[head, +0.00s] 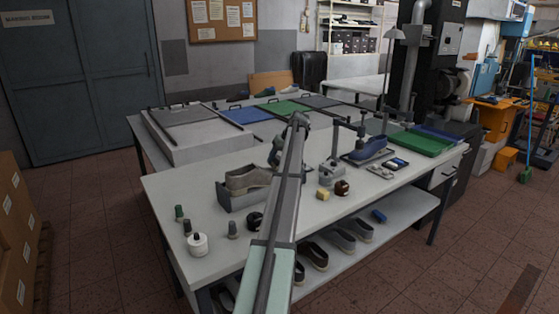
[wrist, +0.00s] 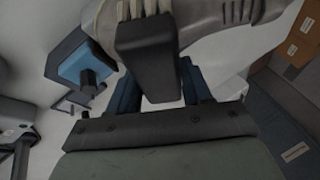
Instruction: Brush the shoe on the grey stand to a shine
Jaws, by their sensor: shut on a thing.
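A grey-beige shoe (head: 248,179) sits in a grey stand (head: 226,197) on the near table, left of my arm in the head view. In the wrist view, a pale ribbed shape at the top (wrist: 240,14) may be part of this shoe. My gripper (wrist: 160,88) is shut on a black block (wrist: 148,50), perhaps the brush. In the head view my arm hides most of the gripper and the held thing.
A clamp-like metal fixture (head: 331,174), a yellow block (head: 323,194), a brown round item (head: 341,188), a black round item (head: 255,221) and a white bottle (head: 197,244) stand nearby. Shoes lie on the lower shelf.

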